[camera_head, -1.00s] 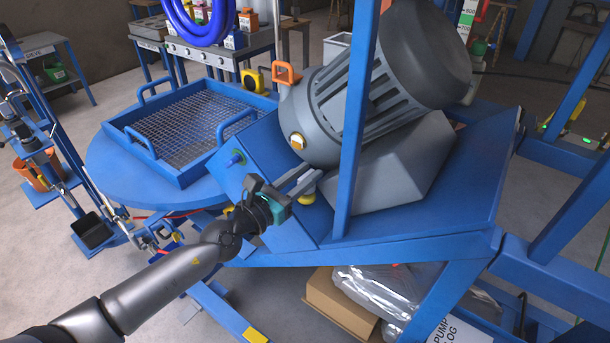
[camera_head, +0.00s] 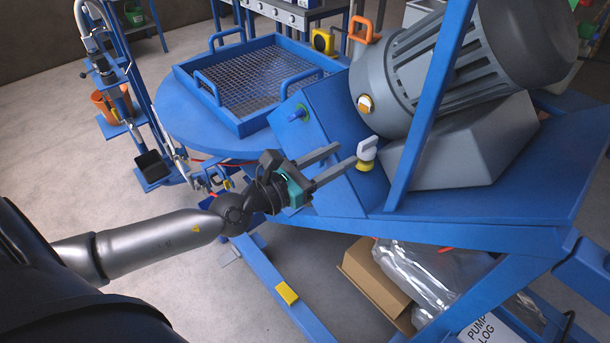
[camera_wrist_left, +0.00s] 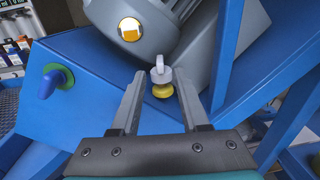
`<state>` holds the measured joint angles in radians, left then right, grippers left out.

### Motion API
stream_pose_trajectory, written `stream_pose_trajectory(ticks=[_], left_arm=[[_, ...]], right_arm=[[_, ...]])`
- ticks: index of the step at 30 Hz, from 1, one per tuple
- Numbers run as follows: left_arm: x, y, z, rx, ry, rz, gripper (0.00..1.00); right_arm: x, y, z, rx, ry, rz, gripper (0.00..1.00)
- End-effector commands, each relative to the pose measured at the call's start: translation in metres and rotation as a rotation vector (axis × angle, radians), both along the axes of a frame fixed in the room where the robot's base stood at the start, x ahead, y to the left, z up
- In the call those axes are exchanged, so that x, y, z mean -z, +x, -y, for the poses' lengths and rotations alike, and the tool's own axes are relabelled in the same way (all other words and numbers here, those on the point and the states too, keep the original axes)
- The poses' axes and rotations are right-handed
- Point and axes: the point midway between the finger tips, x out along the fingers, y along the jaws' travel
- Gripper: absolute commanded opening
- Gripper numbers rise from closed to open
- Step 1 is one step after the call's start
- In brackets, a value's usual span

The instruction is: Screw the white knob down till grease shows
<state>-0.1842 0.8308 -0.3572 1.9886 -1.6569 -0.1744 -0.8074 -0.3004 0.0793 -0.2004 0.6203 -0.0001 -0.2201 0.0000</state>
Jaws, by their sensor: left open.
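The white knob (camera_head: 367,149) sits on a yellow base (camera_head: 364,166) on the blue sloped plate, below the grey motor. It also shows in the left wrist view (camera_wrist_left: 161,72), ahead of and between the two fingers. My left gripper (camera_head: 338,161) is open, its fingers pointing at the knob. In the left wrist view the left gripper (camera_wrist_left: 158,98) has nothing between its fingers; the knob and yellow base lie just beyond the tips. I cannot see any grease. My right gripper is not in view.
The grey motor (camera_head: 440,80) and a blue upright post (camera_head: 430,110) stand right of the knob. A blue knob (camera_head: 297,113) projects from the plate to the left. A blue mesh tray (camera_head: 262,85) lies behind. Open floor (camera_head: 200,290) lies below left.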

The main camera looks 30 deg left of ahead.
Motion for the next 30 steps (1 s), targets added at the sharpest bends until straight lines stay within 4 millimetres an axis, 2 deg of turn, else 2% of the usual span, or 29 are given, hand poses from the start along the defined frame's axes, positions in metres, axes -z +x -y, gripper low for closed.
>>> stream_pose_trajectory(ticks=[8, 15, 20, 30], left_arm=[[0.003, -0.034, -0.016, 0.0, 0.004, -0.002, 0.45], [0.002, -0.055, -0.025, -0.002, 0.004, -0.002, 0.45], [0.001, -0.062, -0.028, -0.001, 0.001, -0.001, 0.45], [-0.001, -0.065, -0.029, 0.0, -0.001, 0.002, 0.45]], right_arm=[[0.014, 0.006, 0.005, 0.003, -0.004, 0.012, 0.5], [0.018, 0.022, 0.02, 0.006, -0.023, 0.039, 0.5], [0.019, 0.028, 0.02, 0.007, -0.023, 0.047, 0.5], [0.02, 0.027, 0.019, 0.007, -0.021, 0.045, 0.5]])
